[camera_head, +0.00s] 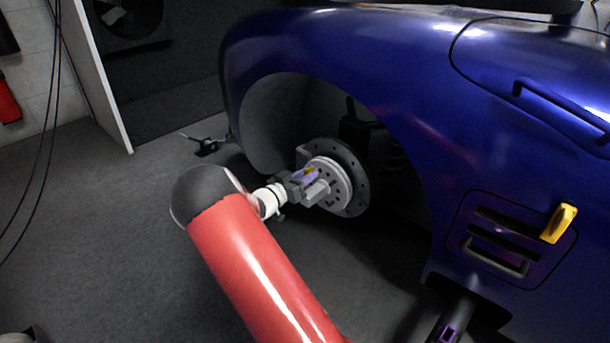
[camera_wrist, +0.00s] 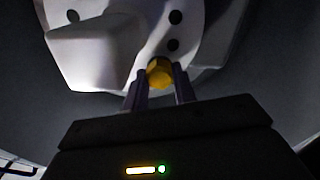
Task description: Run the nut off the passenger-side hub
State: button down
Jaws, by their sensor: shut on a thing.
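The hub (camera_head: 330,177) with its brake disc (camera_head: 352,180) sits inside the wheel arch of a blue car. In the wrist view the pale hub face (camera_wrist: 125,40) with dark holes fills the top. A yellow nut (camera_wrist: 159,72) is at the hub's lower edge, between the two purple fingers of my gripper (camera_wrist: 160,85). My gripper also shows in the head view (camera_head: 306,178), right at the hub, with a bit of yellow at its tip. It is shut on the nut. The nut's contact with the hub is too dark to make out.
The blue car body (camera_head: 330,50) arches over the hub. A side panel with a yellow handle (camera_head: 558,223) is at the right. A small dark device (camera_head: 206,146) lies on the floor behind. Grey floor (camera_head: 90,230) is clear at the left.

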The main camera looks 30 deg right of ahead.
jog(key=n+p, duration=0.7)
jog(key=n, duration=1)
jog(key=shift+s+n, duration=0.15)
jog(key=shift+n, duration=0.25)
jog(key=c, duration=1.3)
grip_release()
